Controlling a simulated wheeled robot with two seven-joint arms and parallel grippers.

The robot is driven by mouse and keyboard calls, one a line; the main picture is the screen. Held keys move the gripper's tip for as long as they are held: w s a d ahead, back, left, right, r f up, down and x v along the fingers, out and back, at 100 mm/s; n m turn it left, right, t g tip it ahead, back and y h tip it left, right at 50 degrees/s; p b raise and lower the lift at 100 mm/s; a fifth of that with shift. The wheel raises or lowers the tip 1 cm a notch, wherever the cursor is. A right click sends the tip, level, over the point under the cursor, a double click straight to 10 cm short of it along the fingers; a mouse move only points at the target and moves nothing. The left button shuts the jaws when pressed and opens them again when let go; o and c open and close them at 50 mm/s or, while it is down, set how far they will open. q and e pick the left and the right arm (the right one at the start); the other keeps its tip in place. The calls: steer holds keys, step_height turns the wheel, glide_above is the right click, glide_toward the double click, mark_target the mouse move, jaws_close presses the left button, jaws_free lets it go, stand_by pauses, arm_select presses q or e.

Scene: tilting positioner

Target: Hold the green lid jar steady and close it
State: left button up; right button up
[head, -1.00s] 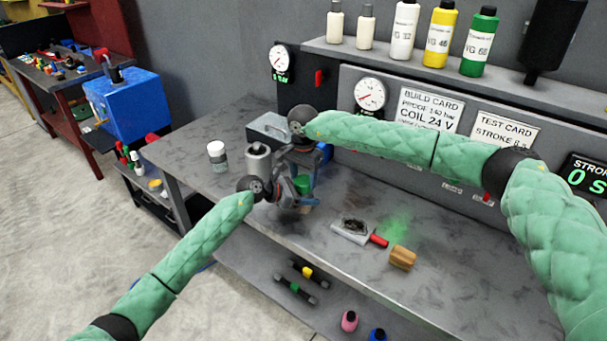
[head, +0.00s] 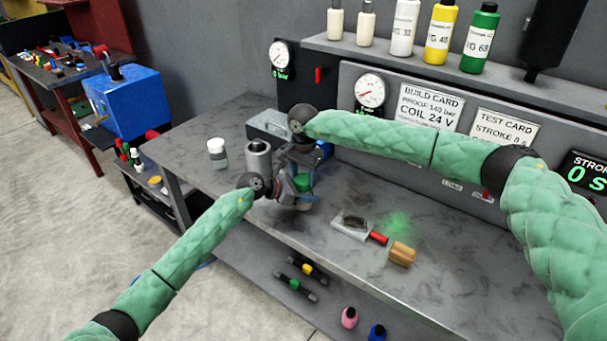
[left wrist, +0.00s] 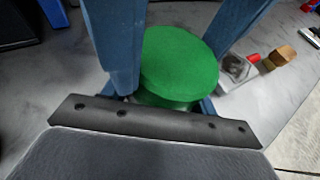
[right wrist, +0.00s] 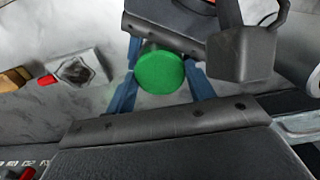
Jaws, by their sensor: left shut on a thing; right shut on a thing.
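The jar (head: 306,204) stands on the grey bench, mostly hidden between my two grippers. Its round green lid (head: 304,182) sits on top; it fills the middle of the left wrist view (left wrist: 180,62) and shows in the right wrist view (right wrist: 160,70). My left gripper (head: 296,198) comes in low from the left and is shut on the jar body. My right gripper (head: 309,176) reaches in from above, its blue fingers on both sides of the lid, shut on it. I cannot tell how tightly the lid sits.
A grey metal cylinder (head: 258,160) stands close behind my left wrist, and a white-capped jar (head: 217,153) left of it. A grey tray with dark contents (head: 353,225), a red-handled tool (head: 378,238) and a wooden block (head: 402,254) lie to the right. The bench front there is clear.

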steer(key=shift+f, duration=0.15)
arm_select(q)
jaws_close()
arm_select(e)
steer(key=m, duration=1)
steer(key=shift+a, duration=0.1)
steer(key=o, duration=0.9)
steer(key=shift+r, duration=2.25)
